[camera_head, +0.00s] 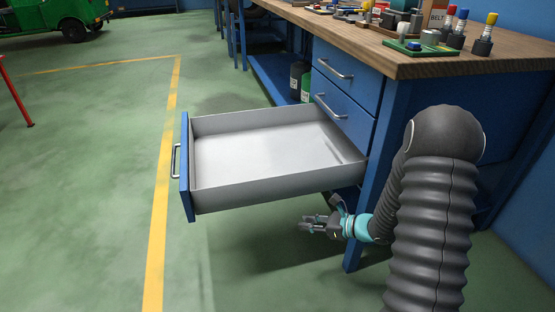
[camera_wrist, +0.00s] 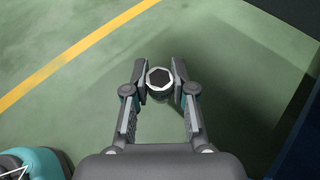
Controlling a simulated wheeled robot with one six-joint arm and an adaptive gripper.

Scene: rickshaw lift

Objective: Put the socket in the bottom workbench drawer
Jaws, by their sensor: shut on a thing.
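The bottom workbench drawer (camera_head: 255,152) is pulled far out from the bench, and its light inside looks empty. My gripper (camera_head: 312,224) is low, in front of the bench leg and below the drawer's near side wall. In the wrist view my gripper (camera_wrist: 160,83) is shut on the socket (camera_wrist: 159,80), a dark metal ring with a hexagonal hole facing the camera. The socket sits between the two fingertips above the green floor. In the head view the socket is too small to make out clearly.
The wooden workbench top (camera_head: 400,62) holds several tools and small parts. Two shut drawers (camera_head: 343,87) are above the open one. A blue bench leg (camera_head: 366,200) stands beside my arm. The green floor (camera_head: 80,200) to the left is clear.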

